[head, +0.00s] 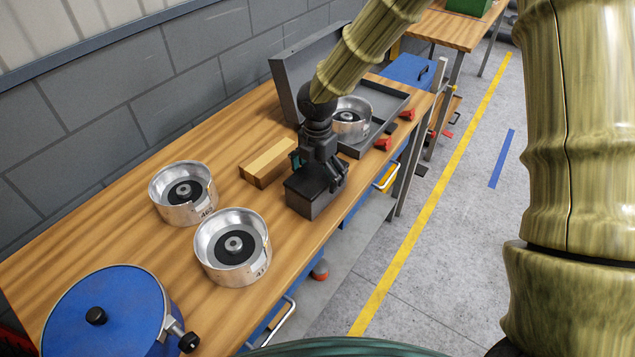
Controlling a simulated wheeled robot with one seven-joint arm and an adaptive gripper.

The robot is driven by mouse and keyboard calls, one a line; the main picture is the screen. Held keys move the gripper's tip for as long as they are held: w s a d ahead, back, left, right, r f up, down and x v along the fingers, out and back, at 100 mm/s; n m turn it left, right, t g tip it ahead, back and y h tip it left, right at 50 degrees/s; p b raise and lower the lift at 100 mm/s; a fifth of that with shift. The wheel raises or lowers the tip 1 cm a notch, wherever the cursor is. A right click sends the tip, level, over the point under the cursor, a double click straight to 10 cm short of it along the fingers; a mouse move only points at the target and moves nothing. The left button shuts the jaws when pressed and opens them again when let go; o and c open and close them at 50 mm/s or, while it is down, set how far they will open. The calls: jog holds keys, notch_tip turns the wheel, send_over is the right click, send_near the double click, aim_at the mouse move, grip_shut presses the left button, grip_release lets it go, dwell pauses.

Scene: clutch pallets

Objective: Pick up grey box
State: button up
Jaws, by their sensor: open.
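The grey box (309,195) is a small dark grey block on the wooden workbench, near its front edge. My gripper (320,182) points down from above and is right at the box, with its fingers at the box's top and right side. The jaws are open. The gripper hides part of the box's top and back. I cannot tell whether the fingers touch the box.
A wooden block (268,163) lies just left of the box. Two silver clutch drums (184,194) (232,248) and a blue round lid (108,318) stand further left. Behind my gripper is an open grey case (388,100) holding another drum (350,118). Red-ended parts (384,144) lie by the front edge.

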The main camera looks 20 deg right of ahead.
jog(key=shift+w+f+p, duration=0.15)
jog(key=shift+f+p, duration=0.25)
jog(key=shift+f, duration=1.35)
jog(key=shift+c, duration=0.4)
jog(key=c, duration=1.2)
jog(key=shift+o, duration=0.2)
jog(key=shift+r, duration=0.1)
